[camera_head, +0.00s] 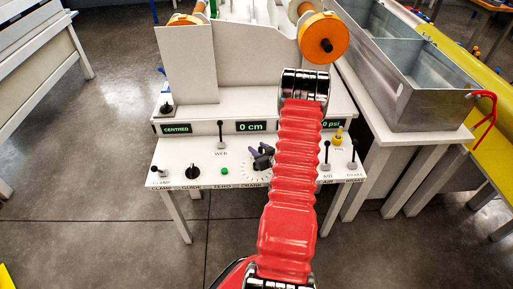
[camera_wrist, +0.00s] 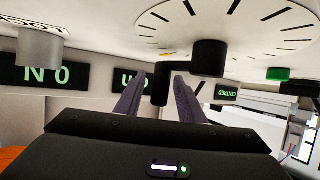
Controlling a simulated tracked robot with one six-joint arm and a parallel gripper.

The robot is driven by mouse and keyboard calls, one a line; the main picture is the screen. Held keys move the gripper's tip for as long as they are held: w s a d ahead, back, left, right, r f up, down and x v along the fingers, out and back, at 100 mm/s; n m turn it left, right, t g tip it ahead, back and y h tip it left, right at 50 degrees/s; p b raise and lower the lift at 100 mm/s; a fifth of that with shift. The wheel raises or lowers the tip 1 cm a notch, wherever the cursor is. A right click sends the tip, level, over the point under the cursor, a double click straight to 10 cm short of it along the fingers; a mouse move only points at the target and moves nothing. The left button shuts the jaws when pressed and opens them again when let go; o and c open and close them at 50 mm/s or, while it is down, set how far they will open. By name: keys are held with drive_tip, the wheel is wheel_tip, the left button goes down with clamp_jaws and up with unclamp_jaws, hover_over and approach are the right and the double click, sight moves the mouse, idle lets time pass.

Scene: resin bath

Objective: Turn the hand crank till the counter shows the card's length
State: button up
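The counter (camera_head: 251,126) reads 0 cm in green on the panel's upright face. The hand crank (camera_wrist: 208,58) shows in the wrist view as a black hub on a white ticked dial, with a black handle (camera_wrist: 161,85) on its arm. In the head view the dial (camera_head: 257,174) is partly covered by my gripper (camera_head: 262,158). In the wrist view my gripper (camera_wrist: 157,100) has its two purple-grey fingers spread, one on each side of the handle, with gaps showing. I cannot make out a card with a length in either view.
A display (camera_head: 176,129) reads CENTRED; another, partly behind my arm, ends in psi. Levers stand near the crank, including the web lever (camera_head: 221,136) and air lever (camera_head: 326,157). A green zero button (camera_head: 224,171) and black guide knob (camera_head: 192,172) are left. A metal tank (camera_head: 415,80) stands right.

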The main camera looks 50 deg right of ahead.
drive_tip(key=shift+x, duration=0.9)
clamp_jaws()
